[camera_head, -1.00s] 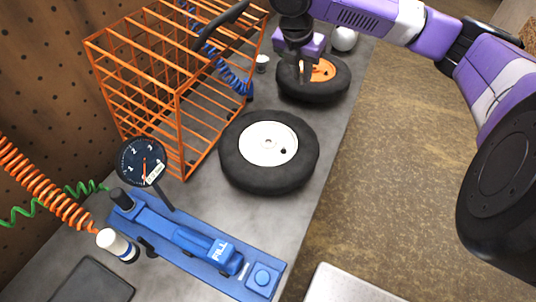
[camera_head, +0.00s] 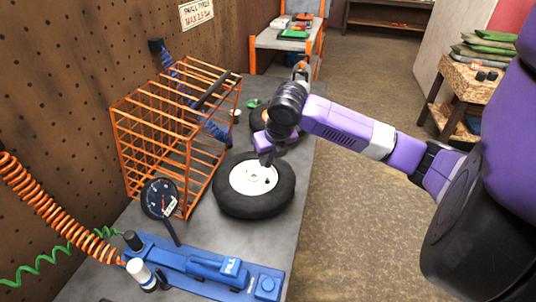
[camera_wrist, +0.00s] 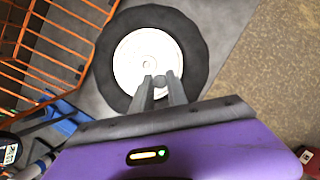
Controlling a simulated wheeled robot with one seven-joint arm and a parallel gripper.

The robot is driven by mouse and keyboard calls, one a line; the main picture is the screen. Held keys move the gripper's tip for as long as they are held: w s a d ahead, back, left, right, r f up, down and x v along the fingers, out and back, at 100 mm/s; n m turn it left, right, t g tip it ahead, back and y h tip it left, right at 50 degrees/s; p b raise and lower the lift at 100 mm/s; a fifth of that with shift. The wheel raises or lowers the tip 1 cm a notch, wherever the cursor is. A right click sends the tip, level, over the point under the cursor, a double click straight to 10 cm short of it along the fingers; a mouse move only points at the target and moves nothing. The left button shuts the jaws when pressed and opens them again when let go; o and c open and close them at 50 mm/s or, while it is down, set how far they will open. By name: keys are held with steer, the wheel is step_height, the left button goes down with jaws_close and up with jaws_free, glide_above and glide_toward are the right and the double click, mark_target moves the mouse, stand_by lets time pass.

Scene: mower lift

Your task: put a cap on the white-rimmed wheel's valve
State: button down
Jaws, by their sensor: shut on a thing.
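The white-rimmed wheel (camera_head: 245,205) lies flat on the grey bench, its white rim facing up. Its valve (camera_head: 268,182) shows as a small dark spot on the right part of the rim. My gripper (camera_head: 266,161) is over the far side of this wheel. In the wrist view, my gripper (camera_wrist: 161,82) is in front of the lower right of the white-rimmed wheel (camera_wrist: 130,62), shut on a small grey thing, which looks like a cap (camera_wrist: 160,81). The valve is not clear in that view. I cannot tell whether the cap touches the wheel.
An orange wire cage (camera_head: 165,140) stands left of the wheel. A blue inflator (camera_head: 205,268) with a round gauge (camera_head: 159,198) lies in front. An orange-rimmed wheel (camera_head: 258,128) behind is partly hidden by my arm. Open floor (camera_head: 350,220) lies right of the bench.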

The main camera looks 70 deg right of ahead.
mark_target(269, 165)
steer(key=shift+f+b, duration=1.2)
steer(key=shift+f, duration=0.6)
steer(key=shift+f+b, duration=0.6)
steer(key=shift+f+b, duration=1.2)
steer(key=shift+b, duration=0.35)
stand_by(0.6)
steer(key=c, duration=1.2)
jaws_free()
steer(key=shift+c, duration=0.2)
steer(key=shift+o, duration=0.5)
steer(key=shift+o, duration=1.2)
steer(key=shift+d+r, duration=0.1)
steer(key=shift+r, duration=0.05)
steer(key=shift+r+p, duration=2.45)
steer(key=shift+r, duration=1.2)
